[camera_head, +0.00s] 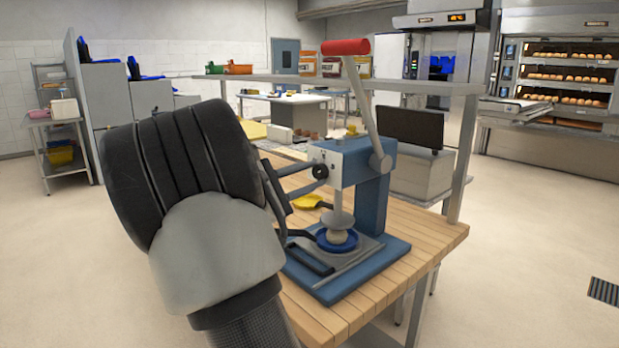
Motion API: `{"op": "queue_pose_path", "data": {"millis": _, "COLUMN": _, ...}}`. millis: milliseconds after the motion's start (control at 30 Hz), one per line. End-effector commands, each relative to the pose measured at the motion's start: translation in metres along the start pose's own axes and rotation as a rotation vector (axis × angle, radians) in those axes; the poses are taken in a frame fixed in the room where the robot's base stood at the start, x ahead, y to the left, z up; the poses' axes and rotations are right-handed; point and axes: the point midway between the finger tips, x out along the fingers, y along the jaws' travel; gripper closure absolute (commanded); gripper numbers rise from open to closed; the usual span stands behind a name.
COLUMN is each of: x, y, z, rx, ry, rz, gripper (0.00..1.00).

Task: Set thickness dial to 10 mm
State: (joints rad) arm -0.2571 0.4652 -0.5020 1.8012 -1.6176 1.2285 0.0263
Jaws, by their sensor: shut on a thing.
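The blue press (365,185) stands on the wooden table in the middle of the head view. Its thickness dial is a small dark knob (320,171) on the left side of the press head. My gripper (314,179) reaches in from the left, its dark fingers at the knob and shut on it. The fingers and wrist cover part of the knob, and no scale or reading can be made out. A pale dough piece (337,222) sits in a blue ring under the press plunger.
The press lever with its red handle (345,47) rises above the head. A yellow scoop (308,201) lies behind the press on the wooden tabletop (420,225). A shelf rail and its post (464,150) stand behind. Bare tabletop shows to the right.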

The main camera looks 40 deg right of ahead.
Motion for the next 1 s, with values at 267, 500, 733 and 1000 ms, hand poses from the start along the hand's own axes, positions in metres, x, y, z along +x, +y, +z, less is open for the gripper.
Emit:
{"op": "queue_pose_path", "data": {"millis": 267, "x": 0.000, "y": 0.000, "z": 0.000, "rx": 0.000, "ry": 0.001, "rz": 0.000, "gripper": 0.51}}
{"op": "queue_pose_path", "data": {"millis": 500, "x": -0.004, "y": 0.001, "z": 0.000, "rx": 0.000, "ry": 0.002, "rz": 0.001, "gripper": 0.51}}
{"op": "queue_pose_path", "data": {"millis": 733, "x": -0.042, "y": 0.002, "z": 0.000, "rx": 0.000, "ry": 0.005, "rz": 0.002, "gripper": 0.51}}
{"op": "queue_pose_path", "data": {"millis": 1000, "x": -0.110, "y": 0.002, "z": 0.000, "rx": -0.001, "ry": 0.005, "rz": 0.003, "gripper": 0.51}}
